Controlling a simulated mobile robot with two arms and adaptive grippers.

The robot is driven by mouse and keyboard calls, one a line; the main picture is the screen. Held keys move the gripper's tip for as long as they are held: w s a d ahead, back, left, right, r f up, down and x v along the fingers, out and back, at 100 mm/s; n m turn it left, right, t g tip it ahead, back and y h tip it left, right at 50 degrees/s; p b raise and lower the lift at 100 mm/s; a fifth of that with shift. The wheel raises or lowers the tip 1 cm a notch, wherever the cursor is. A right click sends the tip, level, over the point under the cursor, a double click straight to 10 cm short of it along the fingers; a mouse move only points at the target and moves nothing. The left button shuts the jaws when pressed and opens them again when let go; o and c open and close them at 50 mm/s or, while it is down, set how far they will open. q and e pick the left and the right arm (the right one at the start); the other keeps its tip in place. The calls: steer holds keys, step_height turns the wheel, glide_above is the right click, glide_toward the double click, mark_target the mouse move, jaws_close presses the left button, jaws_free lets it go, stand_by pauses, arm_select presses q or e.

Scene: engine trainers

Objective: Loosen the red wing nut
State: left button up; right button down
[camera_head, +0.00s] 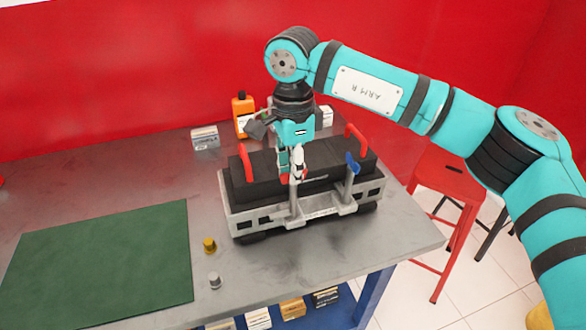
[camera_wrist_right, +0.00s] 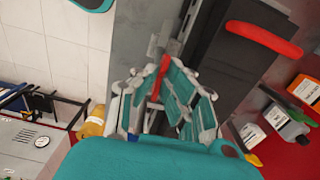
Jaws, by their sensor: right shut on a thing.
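The engine trainer is a long black block (camera_head: 335,172) in a grey metal frame (camera_head: 263,218) on the table. The red wing nut (camera_head: 285,178) sits atop an upright post at the frame's front, mostly hidden by my right gripper (camera_head: 297,174). My right gripper points down from above and is shut on the red wing nut. In the right wrist view, red (camera_wrist_right: 159,78) shows between the closed fingers (camera_wrist_right: 161,72). A blue wing nut (camera_head: 352,163) stands on another post to the right. My left gripper is in neither view.
Two red handles (camera_head: 246,162) rise from the block. A green mat (camera_head: 105,262) lies at left, with a brass knob (camera_head: 209,245) and a grey knob (camera_head: 214,281) beside it. An orange bottle (camera_head: 242,113) and small boxes stand behind. A red stool (camera_head: 450,178) is at right.

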steer(key=c, duration=1.5)
jaws_free()
step_height(320, 180, up, 12)
steer(key=shift+f, duration=0.1)
